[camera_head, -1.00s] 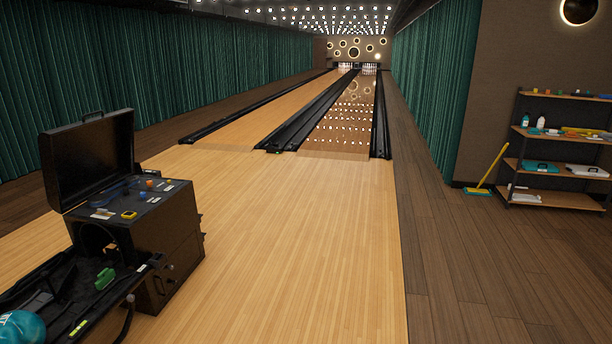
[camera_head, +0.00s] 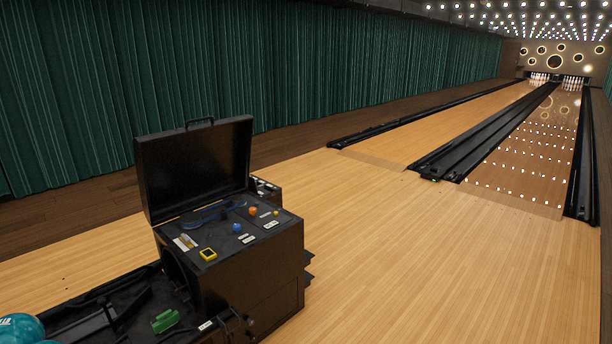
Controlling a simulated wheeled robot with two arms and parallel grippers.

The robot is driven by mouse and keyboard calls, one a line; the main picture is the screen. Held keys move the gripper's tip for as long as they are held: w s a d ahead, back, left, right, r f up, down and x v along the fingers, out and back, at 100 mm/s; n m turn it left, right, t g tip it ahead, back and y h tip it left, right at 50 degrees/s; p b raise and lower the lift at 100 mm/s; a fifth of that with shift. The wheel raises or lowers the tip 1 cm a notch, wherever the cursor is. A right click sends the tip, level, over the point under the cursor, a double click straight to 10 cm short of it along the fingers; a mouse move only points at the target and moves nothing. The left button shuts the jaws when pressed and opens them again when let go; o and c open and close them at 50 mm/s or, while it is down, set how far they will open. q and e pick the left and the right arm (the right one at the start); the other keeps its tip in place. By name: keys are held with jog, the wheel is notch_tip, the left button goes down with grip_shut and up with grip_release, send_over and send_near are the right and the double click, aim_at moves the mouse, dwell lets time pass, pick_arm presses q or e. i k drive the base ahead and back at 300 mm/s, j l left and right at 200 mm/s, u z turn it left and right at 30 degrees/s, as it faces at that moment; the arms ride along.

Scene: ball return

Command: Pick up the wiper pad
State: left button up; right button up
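A small green piece (camera_head: 166,320) lies in the dark open tray at the front of the black ball return (camera_head: 262,272), at the lower left. I cannot tell for sure whether it is the wiper pad. The ball return's lid (camera_head: 195,165) is raised. Small coloured items lie on its top panel, among them a yellow one (camera_head: 208,254), a blue one (camera_head: 237,227) and an orange one (camera_head: 253,211). Neither of my grippers is in view.
Teal bowling balls (camera_head: 20,328) sit at the tray's left end, cut off by the picture's edge. The wooden floor (camera_head: 440,270) right of the ball return is clear. Dark gutters (camera_head: 480,135) run beside the lanes. A green curtain (camera_head: 330,70) lines the left side.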

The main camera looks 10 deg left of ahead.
aim_at(184, 238)
jog(key=i+u, duration=0.45)
jog(key=i+l+u, duration=0.2)
jog(key=i+u, duration=0.2)
jog(key=i, duration=0.2)
jog(key=i+l+u, duration=0.3)
jog(key=i+u, duration=0.15)
jog(key=i+l+u, duration=0.4)
jog(key=i+l, duration=0.1)
